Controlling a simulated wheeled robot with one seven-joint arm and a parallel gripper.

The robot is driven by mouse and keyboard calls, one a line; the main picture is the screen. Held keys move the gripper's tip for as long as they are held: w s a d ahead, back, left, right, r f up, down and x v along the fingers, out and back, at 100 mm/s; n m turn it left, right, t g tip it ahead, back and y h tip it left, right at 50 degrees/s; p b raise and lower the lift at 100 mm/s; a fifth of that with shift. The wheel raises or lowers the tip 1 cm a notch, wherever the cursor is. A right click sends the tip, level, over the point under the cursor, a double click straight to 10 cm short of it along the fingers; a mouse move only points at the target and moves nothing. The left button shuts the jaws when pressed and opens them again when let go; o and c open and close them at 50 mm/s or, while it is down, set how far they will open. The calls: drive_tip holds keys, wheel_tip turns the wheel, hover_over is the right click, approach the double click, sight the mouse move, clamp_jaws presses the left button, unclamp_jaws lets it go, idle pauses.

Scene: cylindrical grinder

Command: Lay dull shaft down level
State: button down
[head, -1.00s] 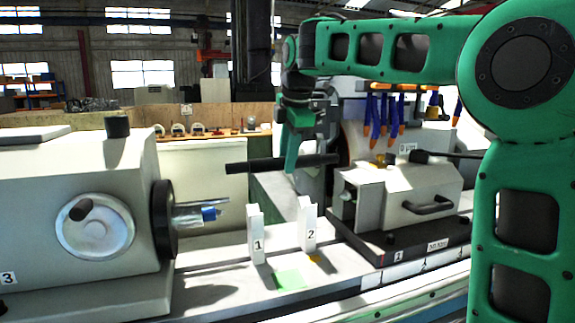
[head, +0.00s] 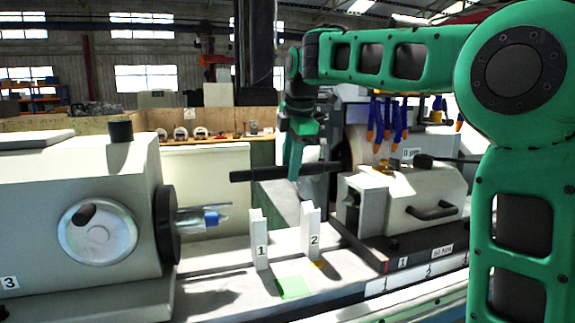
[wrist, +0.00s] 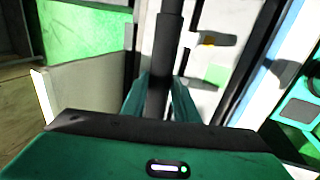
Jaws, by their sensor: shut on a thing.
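My gripper (head: 295,165) is shut on a dark shaft (head: 262,174), and it also shows in the wrist view (wrist: 158,105). The shaft lies close to horizontal in the head view, its right end slightly higher. It is held in the air above and behind two white upright supports, marked 1 (head: 260,240) and 2 (head: 310,230). The shaft also shows in the wrist view (wrist: 165,45), running up between the green fingers. The part of the shaft inside the fingers is hidden. I cannot tell whether it is the dull one.
The headstock with a handwheel (head: 97,235) and dark chuck (head: 167,225) stands at left. A white tailstock block (head: 425,198) with a black lever stands at right. A green patch (head: 293,287) lies on the bed before the supports. Blue hoses (head: 385,118) hang behind.

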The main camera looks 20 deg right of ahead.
wheel_tip(320, 180, down, 10)
idle(1.7)
idle(0.4)
drive_tip(key=c, duration=1.3)
unclamp_jaws()
drive_tip(key=v, duration=1)
drive_tip(key=shift+r, duration=0.3)
drive_tip(key=shift+s+a, duration=0.1)
